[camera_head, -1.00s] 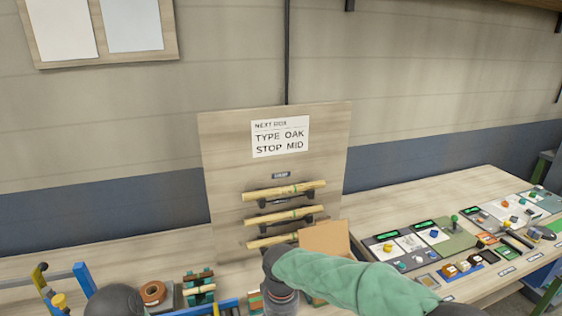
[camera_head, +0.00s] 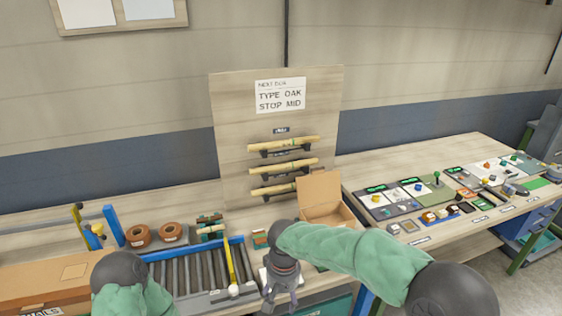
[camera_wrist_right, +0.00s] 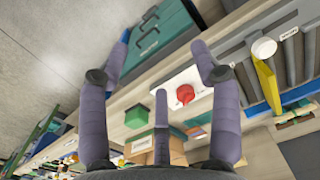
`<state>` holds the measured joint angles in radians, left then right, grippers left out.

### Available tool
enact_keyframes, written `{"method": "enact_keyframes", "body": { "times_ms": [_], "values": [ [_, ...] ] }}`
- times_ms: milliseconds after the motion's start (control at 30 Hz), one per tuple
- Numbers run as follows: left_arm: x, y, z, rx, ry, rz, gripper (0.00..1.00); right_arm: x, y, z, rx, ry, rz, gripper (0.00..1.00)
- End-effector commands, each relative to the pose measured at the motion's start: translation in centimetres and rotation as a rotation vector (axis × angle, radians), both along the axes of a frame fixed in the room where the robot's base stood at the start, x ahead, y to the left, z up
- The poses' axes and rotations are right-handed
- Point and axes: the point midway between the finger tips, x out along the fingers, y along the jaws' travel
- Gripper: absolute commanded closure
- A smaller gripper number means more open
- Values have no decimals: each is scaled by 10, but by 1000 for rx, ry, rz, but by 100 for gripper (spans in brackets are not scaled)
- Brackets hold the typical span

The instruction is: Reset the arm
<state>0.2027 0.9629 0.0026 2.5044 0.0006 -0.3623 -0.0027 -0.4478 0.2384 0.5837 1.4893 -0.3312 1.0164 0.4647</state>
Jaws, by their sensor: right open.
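My right arm, in a green sleeve (camera_head: 345,257), reaches in from the lower right of the head view. Its gripper (camera_head: 281,301) points down in front of the table edge, beside the roller conveyor. In the right wrist view its purple-grey fingers (camera_wrist_right: 162,72) are spread apart with nothing between them. A red button (camera_wrist_right: 185,93) on a white plate shows beyond the fingers. My left arm (camera_head: 128,285) shows only in part at the lower left, and its gripper is out of the picture.
An open cardboard box (camera_head: 322,190) stands just behind my right arm. A wooden board (camera_head: 230,140) holds several rods. The roller conveyor (camera_head: 185,275) lies to the left, control panels (camera_head: 420,200) to the right. A teal case (camera_wrist_right: 160,42) is below the table edge.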

Motion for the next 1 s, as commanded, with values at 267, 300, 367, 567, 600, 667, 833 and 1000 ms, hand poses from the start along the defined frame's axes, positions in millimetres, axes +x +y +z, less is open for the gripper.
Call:
{"method": "enact_keyframes", "body": {
  "times_ms": [267, 300, 367, 567, 600, 667, 833, 1000],
  "values": [
    [1, 0, 0, 0, -1, 0, 44, -5, -9, -58, 66, 37, -12, 36],
    [0, 0, 0, 0, -1, 0, 44, -7, -10, -68, 78, 42, -14, 36],
    [0, 0, 0, 0, 0, 0, 44, -10, -13, -84, 100, 49, -23, 36],
    [1, 0, 0, 0, -1, 0, 44, -34, -29, -154, 190, 77, -73, 36],
    [1, 0, 0, 0, -1, 0, 44, -43, -34, -171, 212, 83, -93, 36],
    [1, 0, 0, 0, -1, 0, 44, -57, -41, -197, 245, 86, -127, 36],
    [0, 0, 0, 0, -1, 0, 44, -106, -64, -254, 310, 74, -238, 36],
    [0, 0, 0, 0, -1, 0, 44, -150, -84, -285, 324, 48, -336, 36]
  ]
}}
